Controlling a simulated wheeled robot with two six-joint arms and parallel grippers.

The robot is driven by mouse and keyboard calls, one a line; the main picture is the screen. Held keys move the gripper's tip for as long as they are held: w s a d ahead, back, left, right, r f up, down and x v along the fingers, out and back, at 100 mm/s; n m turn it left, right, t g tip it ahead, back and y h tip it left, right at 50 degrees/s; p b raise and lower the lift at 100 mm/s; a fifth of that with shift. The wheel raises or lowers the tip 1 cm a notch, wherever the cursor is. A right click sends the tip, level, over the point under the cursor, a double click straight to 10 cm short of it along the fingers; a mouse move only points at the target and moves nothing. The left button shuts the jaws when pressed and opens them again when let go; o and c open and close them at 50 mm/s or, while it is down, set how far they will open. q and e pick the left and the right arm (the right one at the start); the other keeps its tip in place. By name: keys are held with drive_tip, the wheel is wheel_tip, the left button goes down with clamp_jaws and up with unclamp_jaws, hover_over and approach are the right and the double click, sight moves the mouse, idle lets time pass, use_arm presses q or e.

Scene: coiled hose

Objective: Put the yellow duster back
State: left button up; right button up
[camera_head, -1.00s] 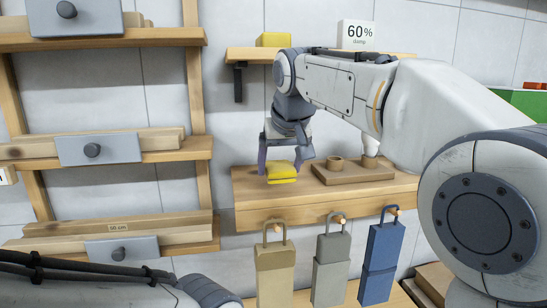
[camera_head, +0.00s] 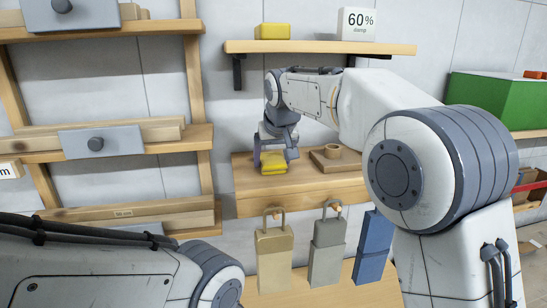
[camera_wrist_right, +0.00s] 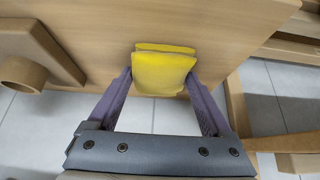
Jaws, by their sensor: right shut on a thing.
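The yellow duster (camera_head: 273,168) is a folded soft yellow cloth at the left part of the lower wooden shelf (camera_head: 340,195). My right gripper (camera_head: 274,160) reaches down over it and is shut on it. In the right wrist view, the duster (camera_wrist_right: 163,72) sits between the two purple-grey fingers, which touch its left and right sides. I cannot tell whether it still rests on the shelf or is slightly raised. My left gripper is out of view; only part of my left arm shows at the lower left.
A wooden holder with a ring (camera_head: 333,157) stands right of the duster. Tan (camera_head: 274,258), grey (camera_head: 328,250) and blue (camera_head: 372,248) padlock-shaped things hang below.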

drive_tip(key=shift+f, duration=0.2)
drive_tip(key=o, duration=1.1)
drive_tip(key=shift+r, duration=0.15)
drive_tip(key=shift+s+r, duration=0.1)
drive_tip(key=shift+r, duration=0.1)
drive_tip(key=b+v, duration=0.1)
drive_tip(key=v, duration=1)
drive_tip(key=shift+s+d+r, duration=0.1)
drive_tip(key=shift+s+r, duration=0.1)
drive_tip(key=shift+r, duration=0.1)
